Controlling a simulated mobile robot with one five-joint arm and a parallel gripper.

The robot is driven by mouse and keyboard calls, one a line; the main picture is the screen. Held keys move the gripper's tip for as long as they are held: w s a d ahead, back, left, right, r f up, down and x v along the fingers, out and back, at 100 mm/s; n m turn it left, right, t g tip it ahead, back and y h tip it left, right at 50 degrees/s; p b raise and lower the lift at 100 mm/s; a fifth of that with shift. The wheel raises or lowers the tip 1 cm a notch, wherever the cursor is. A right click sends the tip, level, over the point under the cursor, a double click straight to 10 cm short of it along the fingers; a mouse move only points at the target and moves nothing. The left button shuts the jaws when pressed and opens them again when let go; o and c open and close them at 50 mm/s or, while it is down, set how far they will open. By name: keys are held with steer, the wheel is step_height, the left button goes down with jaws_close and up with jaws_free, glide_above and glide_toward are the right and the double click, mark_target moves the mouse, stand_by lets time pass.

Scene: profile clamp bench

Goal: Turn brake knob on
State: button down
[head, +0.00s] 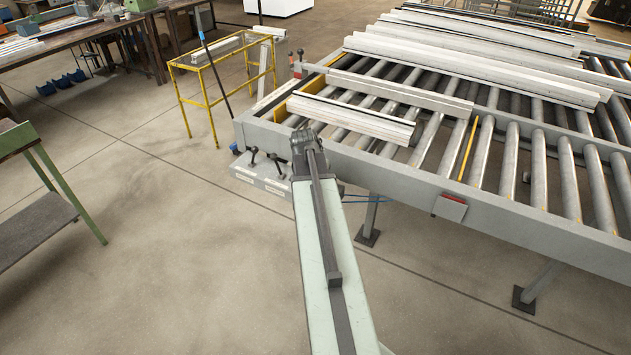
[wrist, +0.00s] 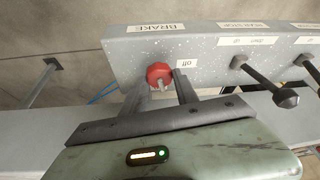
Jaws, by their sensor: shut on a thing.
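The brake knob (wrist: 158,73) is a small red knob with a pale pointer on a grey speckled control panel (wrist: 215,45). It sits below the BRAKE label (wrist: 156,28) in the wrist view, and a small "off" label (wrist: 187,64) is just right of it. The pointer points downward in the picture. My gripper (wrist: 161,86) has one finger on each side of the knob and is shut on it. In the head view my gripper (head: 303,147) is at the panel (head: 262,176) on the conveyor's near left corner, and the knob is hidden behind my arm.
Black levers (wrist: 285,97) stick out of the panel to the right of the knob in the wrist view. The roller conveyor (head: 440,120) carries several pale profiles (head: 350,119). A yellow frame stand (head: 205,95) is behind left.

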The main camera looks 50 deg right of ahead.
steer(key=shift+m+g, duration=0.5)
steer(key=shift+m, duration=0.6)
steer(key=c, duration=0.9)
jaws_free()
steer(key=shift+w, duration=0.1)
steer(key=shift+c, duration=0.2)
steer(key=shift+r, duration=0.1)
steer(key=p+v, duration=0.7)
steer(key=shift+a+r, duration=0.2)
steer(key=shift+a, duration=0.05)
